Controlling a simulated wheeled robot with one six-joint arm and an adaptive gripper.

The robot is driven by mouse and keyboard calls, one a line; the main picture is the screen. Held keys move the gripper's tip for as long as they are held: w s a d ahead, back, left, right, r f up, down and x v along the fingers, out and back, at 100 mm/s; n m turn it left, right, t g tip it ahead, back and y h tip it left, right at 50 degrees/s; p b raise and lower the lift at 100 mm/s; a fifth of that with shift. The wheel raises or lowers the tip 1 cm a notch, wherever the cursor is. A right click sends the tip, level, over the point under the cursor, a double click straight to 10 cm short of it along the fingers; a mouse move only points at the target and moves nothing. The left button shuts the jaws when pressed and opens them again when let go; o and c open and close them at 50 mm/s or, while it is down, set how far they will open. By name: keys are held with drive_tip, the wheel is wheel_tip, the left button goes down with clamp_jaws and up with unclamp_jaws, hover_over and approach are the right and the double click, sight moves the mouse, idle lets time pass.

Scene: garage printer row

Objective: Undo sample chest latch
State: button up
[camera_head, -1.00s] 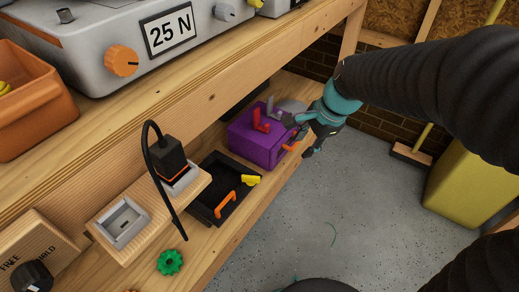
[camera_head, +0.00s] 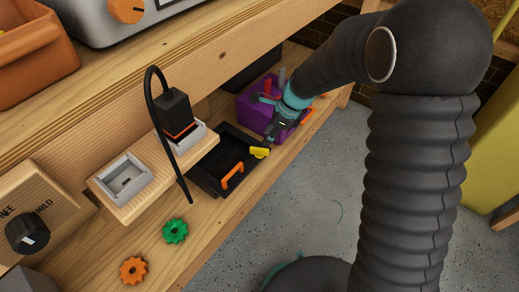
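The purple chest (camera_head: 252,113) stands on the lower wooden shelf, partly covered by my gripper and arm. A red part (camera_head: 267,86) and a grey part (camera_head: 282,75) rise at its top. An orange piece (camera_head: 308,117) shows at its right front side. My gripper (camera_head: 272,133), teal and black, is at the front of the chest. The fingertips are small and dark there, so I cannot tell whether they touch the chest or how far apart they are. The latch itself is not clearly visible behind the gripper.
A black tray (camera_head: 205,172) with an orange handle (camera_head: 232,176) and a yellow piece (camera_head: 259,152) lies left of the chest. A corded black plug (camera_head: 175,112) stands in a socket block. Green (camera_head: 175,231) and orange (camera_head: 133,270) gears lie nearer. The upper bench overhangs the shelf.

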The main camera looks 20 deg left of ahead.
sight(259, 148)
drive_tip(key=b+x, duration=0.1)
drive_tip(key=x, duration=0.7)
clamp_jaws()
